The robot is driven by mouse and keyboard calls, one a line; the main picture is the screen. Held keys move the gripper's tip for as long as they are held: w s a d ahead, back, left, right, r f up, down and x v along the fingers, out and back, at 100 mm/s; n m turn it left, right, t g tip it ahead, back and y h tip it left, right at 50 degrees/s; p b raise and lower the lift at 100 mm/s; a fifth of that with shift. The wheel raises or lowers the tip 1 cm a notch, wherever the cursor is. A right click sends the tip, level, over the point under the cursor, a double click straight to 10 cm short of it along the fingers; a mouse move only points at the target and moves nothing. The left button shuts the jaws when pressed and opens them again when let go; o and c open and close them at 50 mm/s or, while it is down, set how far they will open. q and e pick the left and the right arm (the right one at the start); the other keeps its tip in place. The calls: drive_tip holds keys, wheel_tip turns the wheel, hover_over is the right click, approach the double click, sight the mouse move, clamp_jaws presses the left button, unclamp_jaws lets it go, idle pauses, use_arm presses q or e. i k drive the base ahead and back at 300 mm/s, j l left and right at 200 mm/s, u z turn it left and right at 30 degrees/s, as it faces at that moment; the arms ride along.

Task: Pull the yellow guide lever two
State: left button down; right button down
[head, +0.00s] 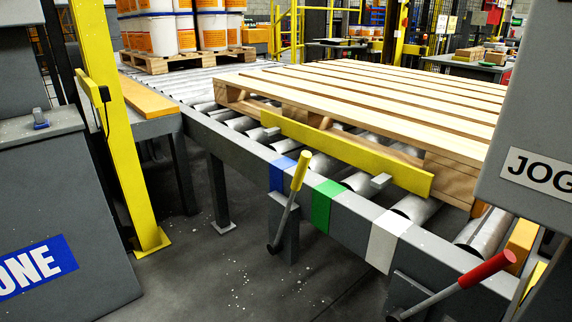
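The yellow-handled lever (301,171) stands in front of the conveyor's side rail, tilted a little to the right. Its grey rod runs down to a pivot below the rail. Its handle top is between the blue band (282,174) and the green band (323,204) on the rail. A white band (386,240) is farther right. A long yellow guide bar (345,155) lies along the near side of the empty wooden pallet (370,100). A small gap or contact between bar and pallet cannot be told. Neither of my grippers is in view.
A red-handled lever (487,269) leans far right at the lower right. A grey box with a JOG label (540,170) blocks the right edge. A yellow post (105,120) stands at left. Pails (160,36) stand on a pallet at the back left.

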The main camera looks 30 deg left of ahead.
sight(274, 247)
drive_tip(key=i+j, duration=0.2)
drive_tip(key=j, duration=0.2)
drive_tip(key=i+j, duration=0.2)
drive_tip(key=j, duration=0.15)
drive_tip(key=i+j, duration=0.25)
drive_tip(key=j, duration=0.15)
drive_tip(key=i+j, duration=0.2)
drive_tip(key=j, duration=0.15)
drive_tip(key=i+j+z, duration=0.1)
drive_tip(key=j, duration=0.3)
drive_tip(key=i, duration=0.1)
